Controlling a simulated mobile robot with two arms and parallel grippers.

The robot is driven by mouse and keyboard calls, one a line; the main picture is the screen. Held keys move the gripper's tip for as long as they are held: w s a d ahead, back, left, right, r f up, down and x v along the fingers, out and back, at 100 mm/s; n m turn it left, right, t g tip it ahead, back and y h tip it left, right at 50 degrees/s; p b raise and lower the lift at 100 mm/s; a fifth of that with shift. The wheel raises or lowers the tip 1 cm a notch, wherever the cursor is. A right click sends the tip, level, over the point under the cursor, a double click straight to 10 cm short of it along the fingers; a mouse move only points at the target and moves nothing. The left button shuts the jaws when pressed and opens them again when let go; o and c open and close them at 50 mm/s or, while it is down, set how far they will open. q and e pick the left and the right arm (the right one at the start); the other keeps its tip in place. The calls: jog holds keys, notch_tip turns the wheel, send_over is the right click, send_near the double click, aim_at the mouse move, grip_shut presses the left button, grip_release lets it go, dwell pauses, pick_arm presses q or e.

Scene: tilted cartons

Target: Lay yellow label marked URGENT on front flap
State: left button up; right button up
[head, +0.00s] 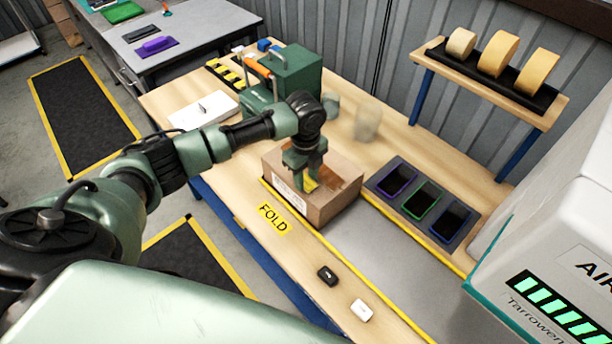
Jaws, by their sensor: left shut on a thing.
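A brown cardboard carton (333,208) sits on the wooden bench, by the yellow line along its front. My left gripper (304,178) points down over the carton's top and is shut on a small yellow label (309,185). The word on the label is too small to read. The gripper hides part of the carton's top. I cannot tell whether the label touches the carton. A white printed sheet (287,192) is on the carton's front side. My right gripper is not in view.
A grey tray with several dark framed pads (421,197) lies right of the carton. A yellow FOLD mark (272,219), a black item (327,275) and a white item (361,310) are on the front strip. A green machine (292,75) and a tape rack (493,88) stand behind.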

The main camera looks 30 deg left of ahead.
pick_arm(q)
jog(key=o, duration=1.1)
jog(key=shift+c, duration=0.2)
jog(key=shift+o, duration=0.2)
jog(key=o, duration=0.5)
notch_tip(320, 180, up, 5)
jog(key=p, duration=0.5)
jog(key=shift+r, duration=1)
